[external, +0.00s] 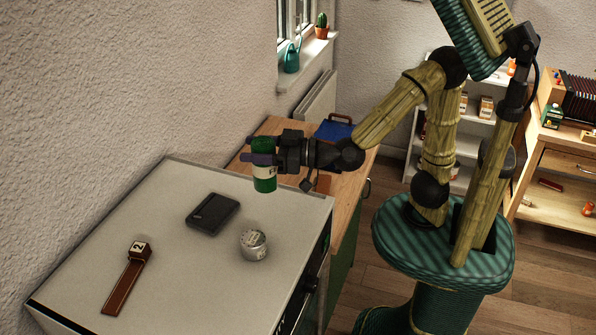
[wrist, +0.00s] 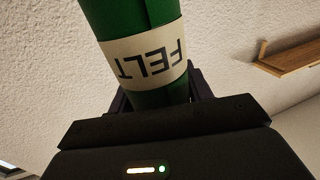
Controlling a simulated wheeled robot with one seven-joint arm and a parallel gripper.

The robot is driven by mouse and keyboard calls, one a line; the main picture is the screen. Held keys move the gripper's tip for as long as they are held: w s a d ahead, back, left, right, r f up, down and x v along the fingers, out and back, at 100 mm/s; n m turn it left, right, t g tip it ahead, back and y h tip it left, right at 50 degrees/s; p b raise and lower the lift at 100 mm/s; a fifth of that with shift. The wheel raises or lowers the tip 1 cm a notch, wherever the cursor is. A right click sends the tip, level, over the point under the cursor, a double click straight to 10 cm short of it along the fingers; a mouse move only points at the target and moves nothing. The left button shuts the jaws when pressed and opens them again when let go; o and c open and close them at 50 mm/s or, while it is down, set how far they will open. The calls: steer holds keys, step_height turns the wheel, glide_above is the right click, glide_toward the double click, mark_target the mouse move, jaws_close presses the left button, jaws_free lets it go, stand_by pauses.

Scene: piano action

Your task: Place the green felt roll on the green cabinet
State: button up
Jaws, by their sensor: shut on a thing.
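The green felt roll (external: 264,181) is upright in my gripper (external: 262,159), with a cream label around it. In the wrist view the roll (wrist: 140,20) fills the upper middle, and its label reads FELT. My gripper is shut on the roll, above the far right part of a pale grey cabinet top (external: 170,220). I cannot tell whether the roll's lower end touches that top. A wooden-topped cabinet (external: 345,195) with a green front (external: 340,285) stands behind and to the right, partly hidden by my arm.
On the grey top are a black flat case (external: 212,213), a round silver-white tin (external: 254,244) and a brown strap with a numbered block (external: 125,282). A blue box (external: 335,130) sits on the wooden top. A windowsill holds a teal watering can (external: 292,57) and a cactus (external: 321,27).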

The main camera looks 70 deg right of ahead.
step_height(320, 180, up, 6)
steer(key=shift+f, duration=0.25)
steer(key=w+d+r+m+h+b, duration=0.1)
steer(key=w+d+m+h+b, duration=0.15)
steer(key=w+d+h, duration=0.45)
steer(key=w+d+r+m+h+b, duration=0.25)
steer(key=w+d+m, duration=0.2)
steer(key=w, duration=0.55)
steer(key=w+d+f+m+g+h+b, duration=0.1)
steer(key=w+d+m+g+h, duration=0.25)
steer(key=d, duration=0.55)
steer(key=w+d+f+m+g+h+b, duration=0.2)
steer(key=w+d+h, duration=0.15)
steer(key=d, duration=0.55)
steer(key=w+d+f+m+g+h+b, duration=0.1)
steer(key=w+d+m+g+h, duration=0.2)
steer(key=d, duration=0.6)
step_height(320, 180, down, 33)
steer(key=shift+s+n+t, duration=0.35)
steer(key=shift+s+n, duration=0.05)
steer(key=shift+n, duration=0.05)
steer(key=shift+a, duration=0.1)
step_height(320, 180, down, 6)
steer(key=shift+p, duration=0.45)
